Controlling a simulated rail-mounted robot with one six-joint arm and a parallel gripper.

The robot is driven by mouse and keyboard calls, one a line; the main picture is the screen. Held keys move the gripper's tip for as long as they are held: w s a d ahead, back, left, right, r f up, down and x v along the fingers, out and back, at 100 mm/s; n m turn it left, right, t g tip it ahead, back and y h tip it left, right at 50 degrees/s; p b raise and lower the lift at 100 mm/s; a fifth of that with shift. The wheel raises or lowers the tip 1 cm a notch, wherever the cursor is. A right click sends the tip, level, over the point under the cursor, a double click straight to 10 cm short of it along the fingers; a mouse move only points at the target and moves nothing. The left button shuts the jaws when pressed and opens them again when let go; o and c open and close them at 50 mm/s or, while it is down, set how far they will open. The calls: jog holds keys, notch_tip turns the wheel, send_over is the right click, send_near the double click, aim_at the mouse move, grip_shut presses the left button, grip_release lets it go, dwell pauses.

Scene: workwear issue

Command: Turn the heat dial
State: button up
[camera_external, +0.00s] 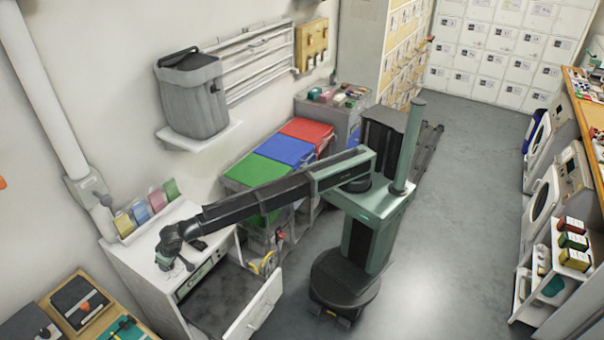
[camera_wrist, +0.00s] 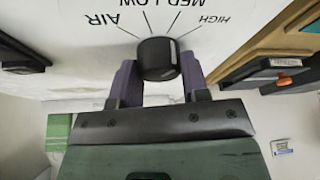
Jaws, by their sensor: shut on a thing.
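The heat dial (camera_wrist: 157,60) is a round black knob on a white panel (camera_wrist: 75,25), in the upper middle of the wrist view. Upside-down labels AIR, LOW, MED and HIGH fan around it with thin lines. A pale mark shows on the right part of the knob; I cannot tell exactly which label it points at. My gripper (camera_wrist: 160,80) has its two purple-grey fingers on either side of the dial, shut on it. In the external view my gripper (camera_external: 180,264) is at the white cabinet (camera_external: 135,262); the dial is hidden there.
An open drawer (camera_external: 262,308) with a dark inside juts out below my arm. Coloured packets (camera_external: 141,212) stand at the cabinet's back. Green, blue and red-lidded bins (camera_external: 288,150) stand beside it. Open floor (camera_external: 450,220) lies to the right.

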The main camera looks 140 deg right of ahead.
jog(key=shift+m+g, duration=0.4)
jog(key=shift+m, duration=0.8)
jog(key=o, duration=0.9)
jog(key=p+v, duration=1)
jog(key=v, duration=0.1)
jog(key=shift+w+a+f, duration=0.1)
jog(key=shift+w+a, duration=0.05)
jog(key=shift+f, duration=0.1)
